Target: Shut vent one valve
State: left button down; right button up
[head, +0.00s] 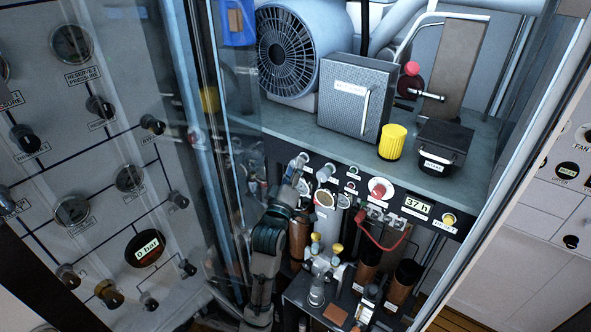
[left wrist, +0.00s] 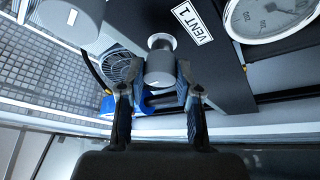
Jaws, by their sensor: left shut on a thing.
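The vent one valve is a grey cylindrical knob (left wrist: 160,68) on a dark panel, beside a white label reading VENT 1 (left wrist: 192,26) in the left wrist view. My left gripper (left wrist: 157,84) has one finger on each side of this knob and is shut on it. In the head view my left gripper (head: 294,172) reaches up to the left end of the black panel strip, where it covers much of the knob. The knob's exact turn angle cannot be told. My right gripper is in neither view.
A round gauge (left wrist: 272,14) and another grey knob (left wrist: 70,14) flank the valve. In the head view a red button (head: 379,188) and a 37 h display (head: 416,205) are further right. Bottles and cylinders (head: 405,280) crowd below. A glass pane (head: 225,130) stands left.

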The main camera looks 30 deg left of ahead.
pick_arm(q)
jog(key=shift+f+m+h, duration=0.15)
jog(key=shift+m+h, duration=0.15)
jog(key=shift+m, duration=0.4)
jog(key=c, duration=0.8)
grip_release()
jog(key=shift+w, duration=0.1)
jog(key=shift+w+a, duration=0.1)
jog(key=v, duration=1.2)
jog(key=shift+f, duration=0.3)
jog(key=shift+w, duration=0.1)
